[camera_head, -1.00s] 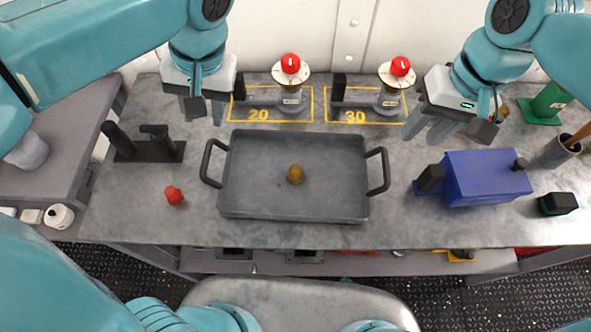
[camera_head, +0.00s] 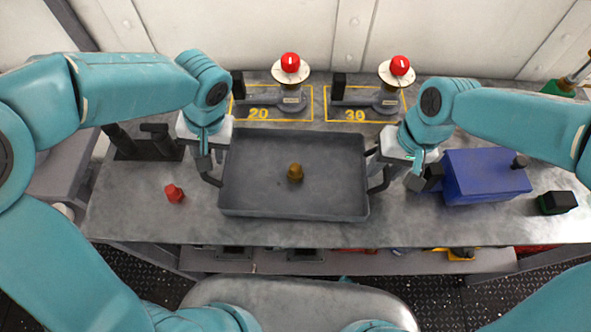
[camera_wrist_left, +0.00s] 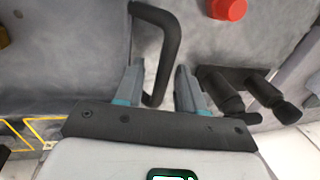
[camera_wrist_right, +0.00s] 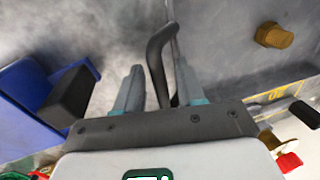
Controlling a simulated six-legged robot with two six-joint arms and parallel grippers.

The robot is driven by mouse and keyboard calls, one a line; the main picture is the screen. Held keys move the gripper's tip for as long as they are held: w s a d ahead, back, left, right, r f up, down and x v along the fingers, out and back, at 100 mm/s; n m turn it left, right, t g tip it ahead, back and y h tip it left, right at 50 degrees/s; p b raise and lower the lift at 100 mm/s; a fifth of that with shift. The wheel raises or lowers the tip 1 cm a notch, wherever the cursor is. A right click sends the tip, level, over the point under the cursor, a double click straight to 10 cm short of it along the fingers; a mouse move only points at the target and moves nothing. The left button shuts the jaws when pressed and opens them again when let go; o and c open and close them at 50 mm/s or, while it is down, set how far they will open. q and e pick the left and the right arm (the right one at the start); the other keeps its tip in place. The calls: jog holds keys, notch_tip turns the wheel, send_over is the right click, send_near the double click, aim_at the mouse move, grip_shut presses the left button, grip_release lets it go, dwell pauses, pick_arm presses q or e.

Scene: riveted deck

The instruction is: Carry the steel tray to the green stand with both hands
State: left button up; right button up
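The steel tray (camera_head: 250,205) lies flat on the grey bench, with a dark handle on each short side and a small brass nut (camera_head: 295,173) inside. My left gripper (camera_head: 208,172) is at the tray's left handle. In the left wrist view its fingers (camera_wrist_left: 158,90) are spread, with the handle (camera_wrist_left: 165,40) between them. My right gripper (camera_head: 398,172) is at the right handle. In the right wrist view its fingers (camera_wrist_right: 158,88) are also spread around that handle (camera_wrist_right: 157,48). A green object (camera_head: 558,89) at the back right is mostly hidden; I cannot tell whether it is the stand.
A blue box (camera_head: 485,178) stands just right of my right gripper. A red piece (camera_head: 174,193) lies left of the tray. A black fixture (camera_head: 145,145) is at the left.

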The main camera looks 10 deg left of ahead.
pick_arm(q)
grip_shut()
pick_arm(e)
grip_shut()
pick_arm(q)
jog(key=shift+w+r, duration=0.1)
pick_arm(e)
jog(key=shift+w+r, duration=0.1)
jog(key=shift+r, duration=0.05)
